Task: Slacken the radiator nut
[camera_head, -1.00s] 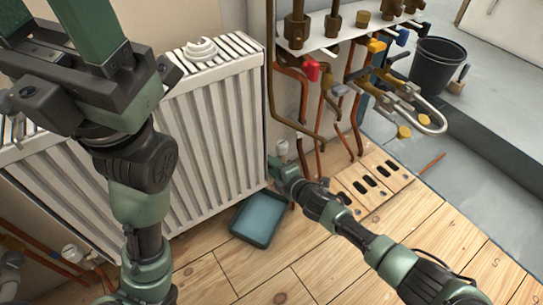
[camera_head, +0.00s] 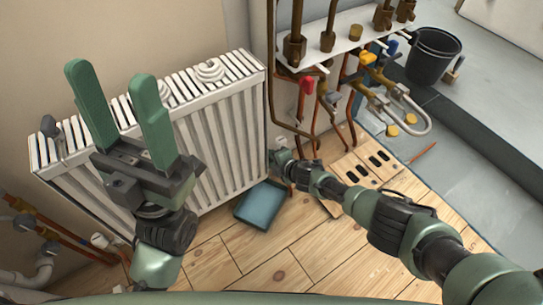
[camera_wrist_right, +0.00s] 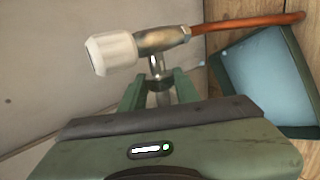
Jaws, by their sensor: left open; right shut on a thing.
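The white radiator (camera_head: 222,130) stands against the wall in the head view. In the right wrist view, a valve with a white cap (camera_wrist_right: 112,53) and a metal body (camera_wrist_right: 160,40) joins a copper pipe (camera_wrist_right: 250,22). The radiator nut (camera_wrist_right: 157,70) is below the valve body, partly hidden between my right gripper's fingers. My right gripper (camera_wrist_right: 158,88) is shut on it; it also shows small at the radiator's lower right corner in the head view (camera_head: 277,160). My left gripper (camera_head: 113,82) is open and empty, fingers up, in front of the radiator.
A blue tray with a dark rim (camera_head: 240,218) lies on the wooden floor below the valve. Copper pipes and a manifold with a red handle (camera_head: 307,84) stand right of the radiator. A black bucket (camera_head: 433,57) is at the back right.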

